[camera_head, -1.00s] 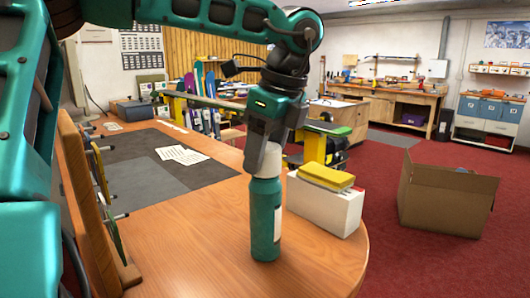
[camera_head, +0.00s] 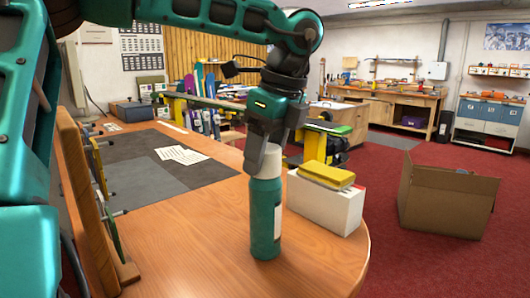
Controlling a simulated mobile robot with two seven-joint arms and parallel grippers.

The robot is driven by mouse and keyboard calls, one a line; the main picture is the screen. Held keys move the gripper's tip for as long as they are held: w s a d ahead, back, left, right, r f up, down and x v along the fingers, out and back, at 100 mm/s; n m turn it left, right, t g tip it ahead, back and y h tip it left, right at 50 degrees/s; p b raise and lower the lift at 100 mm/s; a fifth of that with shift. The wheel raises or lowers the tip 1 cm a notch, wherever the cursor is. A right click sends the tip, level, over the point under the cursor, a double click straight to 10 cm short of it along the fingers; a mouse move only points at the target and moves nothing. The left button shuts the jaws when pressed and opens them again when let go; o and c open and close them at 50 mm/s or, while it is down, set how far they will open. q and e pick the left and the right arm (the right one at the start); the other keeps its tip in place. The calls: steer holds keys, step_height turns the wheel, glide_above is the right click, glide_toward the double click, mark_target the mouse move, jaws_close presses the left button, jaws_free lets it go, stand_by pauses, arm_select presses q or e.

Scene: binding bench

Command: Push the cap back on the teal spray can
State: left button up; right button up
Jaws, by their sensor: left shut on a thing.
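The teal spray can (camera_head: 265,220) stands upright on the wooden table near its rounded end, with a pale label on its right side. A whitish cap (camera_head: 271,161) is at the top of the can, in line with it. My left gripper (camera_head: 263,160) comes down from above and is shut on the cap. A finger hides part of the cap. I see no clear gap between cap and can, but cannot tell whether the cap is fully seated. My right gripper is not in view.
A white box (camera_head: 325,205) with a yellow sponge-like block (camera_head: 326,175) on top stands close right of the can. A wooden rack (camera_head: 88,190) stands at the left. A grey mat (camera_head: 150,165) with papers lies behind. An open cardboard box (camera_head: 445,200) is on the red floor.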

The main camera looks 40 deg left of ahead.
arm_select(q)
steer(key=o, duration=1.4)
steer(key=shift+r+p, duration=2.3)
steer(key=shift+r, duration=1.25)
steer(key=shift+c, duration=0.3)
jaws_close()
